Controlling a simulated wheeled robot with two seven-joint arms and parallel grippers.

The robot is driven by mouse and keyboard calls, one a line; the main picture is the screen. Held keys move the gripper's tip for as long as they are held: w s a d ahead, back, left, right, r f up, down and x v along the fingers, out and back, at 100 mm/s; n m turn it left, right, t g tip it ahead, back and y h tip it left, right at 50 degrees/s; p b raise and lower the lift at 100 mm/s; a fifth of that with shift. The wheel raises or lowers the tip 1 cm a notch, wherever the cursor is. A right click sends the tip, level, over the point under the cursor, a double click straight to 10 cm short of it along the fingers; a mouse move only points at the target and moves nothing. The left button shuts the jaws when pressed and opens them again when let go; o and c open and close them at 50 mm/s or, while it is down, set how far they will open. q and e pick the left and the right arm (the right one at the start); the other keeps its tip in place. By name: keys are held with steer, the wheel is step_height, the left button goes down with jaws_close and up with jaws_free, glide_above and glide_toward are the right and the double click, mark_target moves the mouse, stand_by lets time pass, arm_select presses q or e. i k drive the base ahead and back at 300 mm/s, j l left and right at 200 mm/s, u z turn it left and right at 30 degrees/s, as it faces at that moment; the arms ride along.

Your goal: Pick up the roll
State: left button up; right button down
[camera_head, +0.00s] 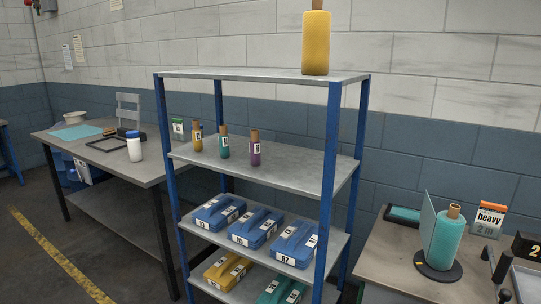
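Several rolls are in view, and I cannot tell which one the task means. A large yellow roll (316,42) with a brown core stands upright on the shelf unit's top board; its upper end is cut off by the picture's edge. A large teal roll (445,240) with a brown core stands upright on a black round base (438,267) on the right table. Small yellow (196,138), teal (224,144) and purple (255,151) rolls stand on the shelf below the top. Neither of my grippers is in view.
The blue-posted shelf unit (260,75) holds blue cases (255,229) and other cases lower down. The left table (150,168) carries a white bottle (134,148) and a bowl. Floor is clear at left.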

mark_target(449, 230)
steer(key=i+l+z, duration=0.15)
steer(key=l, duration=0.3)
steer(key=i+l+z, duration=0.15)
steer(key=l, duration=0.35)
steer(key=i+l+z, duration=0.15)
steer(key=l, duration=0.3)
steer(key=i+l+z, duration=0.15)
steer(key=l, duration=0.3)
steer(key=i+l+z, duration=0.15)
steer(key=l, duration=0.25)
steer(key=i+l+z, duration=0.15)
steer(key=i+l, duration=0.1)
steer(key=l, duration=0.1)
